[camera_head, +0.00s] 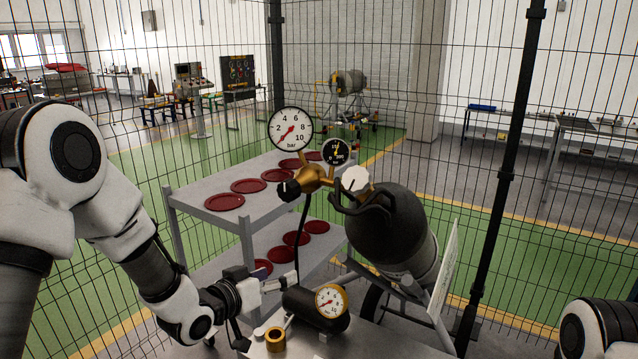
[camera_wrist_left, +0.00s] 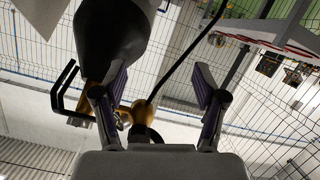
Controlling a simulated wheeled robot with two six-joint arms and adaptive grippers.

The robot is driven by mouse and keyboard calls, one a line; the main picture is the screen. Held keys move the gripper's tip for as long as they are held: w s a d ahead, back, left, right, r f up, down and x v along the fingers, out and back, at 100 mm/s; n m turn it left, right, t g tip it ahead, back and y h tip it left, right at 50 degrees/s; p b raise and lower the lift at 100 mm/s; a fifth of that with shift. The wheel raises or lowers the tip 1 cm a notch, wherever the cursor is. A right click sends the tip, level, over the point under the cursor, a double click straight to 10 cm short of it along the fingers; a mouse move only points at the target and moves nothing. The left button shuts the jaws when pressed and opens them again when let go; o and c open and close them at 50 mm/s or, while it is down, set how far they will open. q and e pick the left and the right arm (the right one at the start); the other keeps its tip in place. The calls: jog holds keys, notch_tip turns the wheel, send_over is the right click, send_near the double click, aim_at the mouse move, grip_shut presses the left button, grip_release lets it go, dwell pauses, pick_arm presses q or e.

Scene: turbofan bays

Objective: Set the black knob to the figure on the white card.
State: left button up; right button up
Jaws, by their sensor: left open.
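The black knob (camera_head: 288,190) sits on the left end of a brass regulator (camera_head: 313,178) on a dark gas cylinder (camera_head: 400,238). Above it is a white gauge (camera_head: 290,129) marked to 10 bar, its red needle in the low part of the scale. The white card (camera_head: 442,272) stands right of the cylinder, turned nearly edge-on; its figure is unreadable. My left gripper (camera_head: 267,284) is open, below and left of the knob, apart from it. In the left wrist view, the brass regulator (camera_wrist_left: 138,112) shows between the open fingers (camera_wrist_left: 160,105). My right gripper is out of view.
A black tank with a brass gauge (camera_head: 331,301) stands right beside my left gripper. A grey trolley (camera_head: 185,195) with red plates is behind; a mesh fence surrounds the bay.

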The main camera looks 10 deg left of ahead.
aim_at(285, 192)
pick_arm(q)
notch_tip(285, 192, up, 16)
jog(key=a+t, duration=0.1)
jog(key=t, duration=0.2)
jog(key=shift+h, duration=0.3)
jog(key=p+x, duration=0.3)
jog(key=x, duration=0.5)
jog(key=shift+w+f, duration=0.1)
jog(key=shift+w, duration=0.2)
jog(key=shift+s+a, duration=0.1)
jog(key=shift+a, duration=0.1)
jog(key=shift+c, duration=0.4)
jog(key=c, duration=1.1)
